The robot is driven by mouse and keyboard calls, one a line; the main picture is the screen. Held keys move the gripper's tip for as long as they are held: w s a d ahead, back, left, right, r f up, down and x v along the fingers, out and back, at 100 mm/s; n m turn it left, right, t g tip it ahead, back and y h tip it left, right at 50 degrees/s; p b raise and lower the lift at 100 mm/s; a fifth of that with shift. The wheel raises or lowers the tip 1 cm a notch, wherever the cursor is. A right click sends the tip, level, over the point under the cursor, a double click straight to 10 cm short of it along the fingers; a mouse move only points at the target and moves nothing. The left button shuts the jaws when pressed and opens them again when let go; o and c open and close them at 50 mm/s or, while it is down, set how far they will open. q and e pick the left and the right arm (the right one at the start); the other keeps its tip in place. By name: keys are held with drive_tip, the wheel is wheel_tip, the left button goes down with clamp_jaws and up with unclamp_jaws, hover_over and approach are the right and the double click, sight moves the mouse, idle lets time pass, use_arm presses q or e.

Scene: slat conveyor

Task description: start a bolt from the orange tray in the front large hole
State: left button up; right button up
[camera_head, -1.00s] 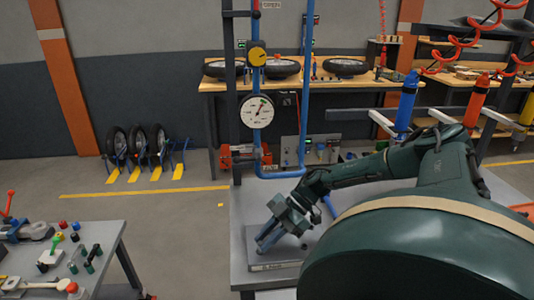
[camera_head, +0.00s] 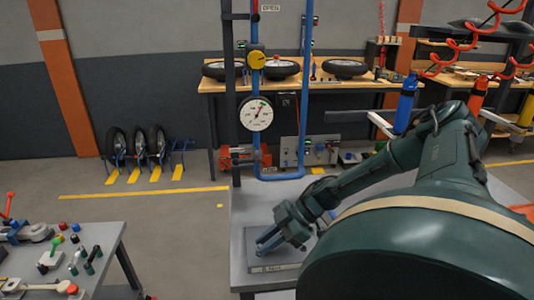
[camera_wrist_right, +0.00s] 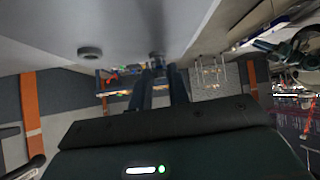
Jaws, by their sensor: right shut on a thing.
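A grey plate (camera_head: 254,263) with a label strip on its front edge lies on the grey table. My right gripper (camera_head: 262,247) is tilted low over the plate's left part, its fingertips at or close to the surface. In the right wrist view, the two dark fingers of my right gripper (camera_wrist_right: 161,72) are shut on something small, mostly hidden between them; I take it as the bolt. A round grey boss (camera_wrist_right: 90,52) stands apart to the left there. The orange tray (camera_head: 524,210) shows only partly at the right edge. Whether the bolt is in a hole is hidden. My left gripper is not in view.
The grey table (camera_head: 240,215) is clear left of the plate. A blue frame with a dial gauge (camera_head: 256,113) stands behind it. My own dark green arm hides the table's right part. A bench with loose parts (camera_head: 100,232) stands at lower left, across a gap.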

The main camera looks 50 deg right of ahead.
drive_tip(key=shift+r, duration=0.1)
drive_tip(key=shift+s+a+m+t+h, duration=0.15)
drive_tip(key=shift+m+t+h, duration=0.8)
drive_tip(key=shift+m, duration=0.55)
drive_tip(key=shift+a+m+t+h, duration=0.1)
drive_tip(key=shift+m+t+h, duration=0.25)
drive_tip(key=shift+m, duration=0.15)
drive_tip(key=shift+m+h+b, duration=0.3)
drive_tip(key=shift+m+b, duration=0.1)
drive_tip(key=shift+a, duration=0.1)
drive_tip(key=shift+m+t+h+b, duration=0.3)
drive_tip(key=shift+m+b, duration=0.1)
drive_tip(key=shift+b, duration=1.15)
clamp_jaws()
drive_tip(key=shift+s+f+b, duration=0.15)
drive_tip(key=shift+f+b, duration=0.15)
drive_tip(key=shift+b, duration=0.9)
